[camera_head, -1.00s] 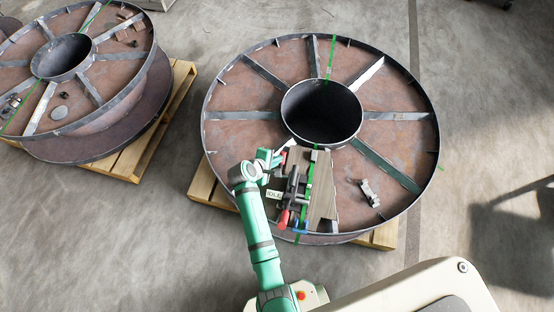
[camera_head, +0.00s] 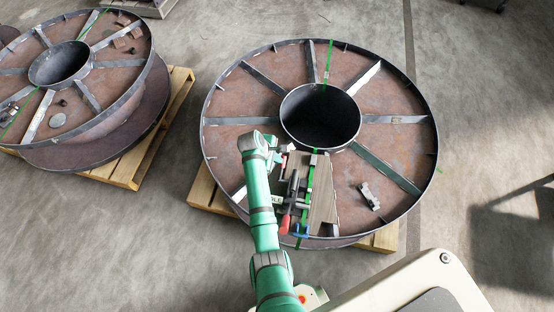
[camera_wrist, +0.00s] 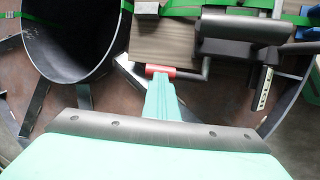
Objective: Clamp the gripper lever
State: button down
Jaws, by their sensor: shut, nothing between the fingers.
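The clamping device (camera_head: 292,190) sits on a grey-brown wooden block (camera_head: 322,192) on the near part of the right reel. It has dark metal parts, a red handle (camera_head: 285,223) and a blue handle (camera_head: 301,231) at its near end. In the wrist view a red-tipped lever (camera_wrist: 160,70) with a bent dark rod lies by the edge of the block (camera_wrist: 165,45), below a dark cylinder (camera_wrist: 245,27). My teal gripper (camera_wrist: 161,82) is shut and empty, its tips right at the red tip; I cannot tell whether they touch it. In the head view my arm partly hides the device's left side.
The right reel (camera_head: 395,200) has a raised rim, radial ribs and an open hub (camera_head: 320,117), and rests on a wooden pallet (camera_head: 205,190). A small metal clamp (camera_head: 369,196) lies on its face. A green strap (camera_head: 331,65) crosses it. Another reel (camera_head: 100,140) stands at the left.

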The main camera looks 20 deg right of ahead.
jog(key=shift+s+d, duration=0.25)
jog(key=s+a+v, duration=0.1)
jog(key=v, duration=1.4)
jog(key=shift+s+f, duration=0.2)
jog(key=shift+f, duration=0.1)
jog(key=shift+f, duration=0.1)
